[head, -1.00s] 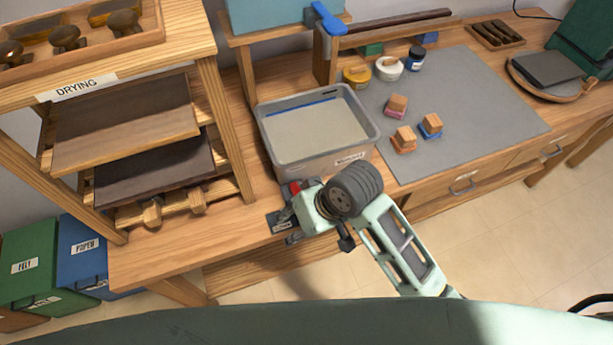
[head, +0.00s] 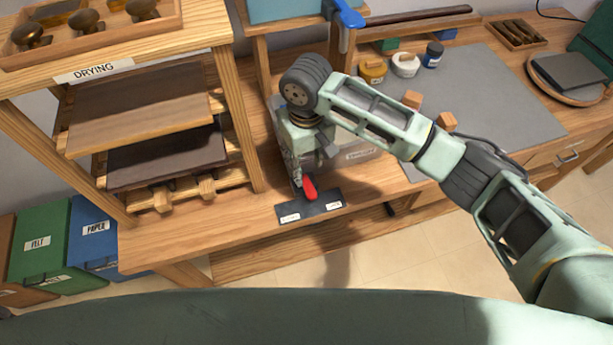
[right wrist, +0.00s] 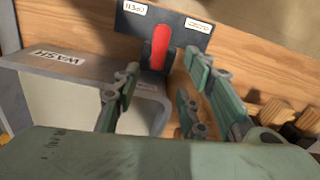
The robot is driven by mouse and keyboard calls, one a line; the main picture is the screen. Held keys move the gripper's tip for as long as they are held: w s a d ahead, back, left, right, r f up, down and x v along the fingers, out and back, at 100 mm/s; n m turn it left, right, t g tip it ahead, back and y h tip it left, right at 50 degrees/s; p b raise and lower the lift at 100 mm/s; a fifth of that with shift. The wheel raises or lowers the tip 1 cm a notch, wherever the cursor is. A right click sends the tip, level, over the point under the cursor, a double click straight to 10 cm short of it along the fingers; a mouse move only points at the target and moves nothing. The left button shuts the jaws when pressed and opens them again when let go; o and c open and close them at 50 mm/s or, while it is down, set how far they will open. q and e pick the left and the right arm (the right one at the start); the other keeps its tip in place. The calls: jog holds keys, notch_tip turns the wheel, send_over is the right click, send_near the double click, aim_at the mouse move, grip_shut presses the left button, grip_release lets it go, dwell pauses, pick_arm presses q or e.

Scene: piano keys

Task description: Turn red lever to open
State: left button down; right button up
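The red lever (head: 310,189) is on a dark plate (head: 312,209) at the front edge of the bench. The plate has two white labels. The right wrist view shows the lever (right wrist: 161,48) upright in the picture, between labels that appear upside down; the left one seems to read OPEN. My right gripper (head: 298,182) points down behind the lever, its fingers partly hidden in the head view. In the right wrist view it (right wrist: 164,80) is open, with fingers spread to either side below the lever; contact cannot be told. My left gripper is not in view.
A wooden drying rack (head: 245,140) stands left.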

aim_at(306, 182)
jog(key=shift+f+p, duration=0.65)
jog(key=shift+f, duration=3.2)
